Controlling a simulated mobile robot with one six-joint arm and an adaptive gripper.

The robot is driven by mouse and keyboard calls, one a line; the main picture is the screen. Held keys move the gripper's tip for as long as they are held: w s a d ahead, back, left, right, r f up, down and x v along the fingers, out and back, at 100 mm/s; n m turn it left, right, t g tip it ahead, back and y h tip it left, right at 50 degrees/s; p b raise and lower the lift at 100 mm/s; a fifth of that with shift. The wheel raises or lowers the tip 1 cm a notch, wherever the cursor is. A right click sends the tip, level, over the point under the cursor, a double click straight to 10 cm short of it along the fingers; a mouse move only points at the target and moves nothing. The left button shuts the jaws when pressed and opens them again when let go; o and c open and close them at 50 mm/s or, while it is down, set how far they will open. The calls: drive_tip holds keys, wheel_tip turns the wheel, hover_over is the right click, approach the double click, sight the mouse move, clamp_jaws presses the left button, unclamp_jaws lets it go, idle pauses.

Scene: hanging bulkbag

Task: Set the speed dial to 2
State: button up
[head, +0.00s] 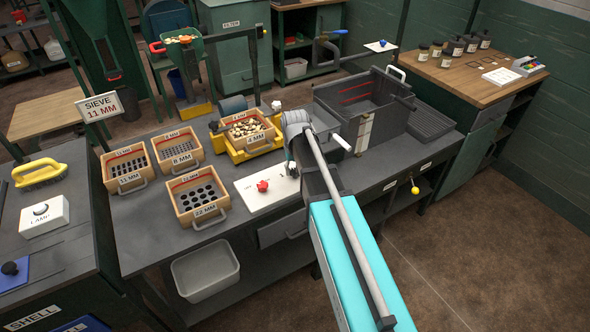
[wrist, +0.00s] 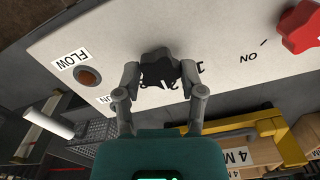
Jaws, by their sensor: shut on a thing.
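The speed dial is a dark knob (wrist: 157,64) on a white control panel (wrist: 120,35). In the wrist view my gripper (wrist: 160,78) has one finger on each side of it and is shut on it. Printed marks around the dial are partly covered by the fingers and upside down, so I cannot tell which number it points to. In the head view the white panel (head: 248,197) lies on the bench front, and my arm and gripper (head: 291,168) cover the dial at its right end.
A red knob (wrist: 302,28) sits beside an ON mark; it also shows in the head view (head: 262,186). An orange lamp (wrist: 88,76) is by the FLOW label. Sieve trays (head: 201,194) stand left, a yellow-framed tray (head: 250,131) behind, a dark bin (head: 350,100) right.

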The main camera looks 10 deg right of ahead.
drive_tip(key=o, duration=1.1)
drive_tip(key=shift+o, duration=0.2)
drive_tip(key=shift+n, duration=0.4)
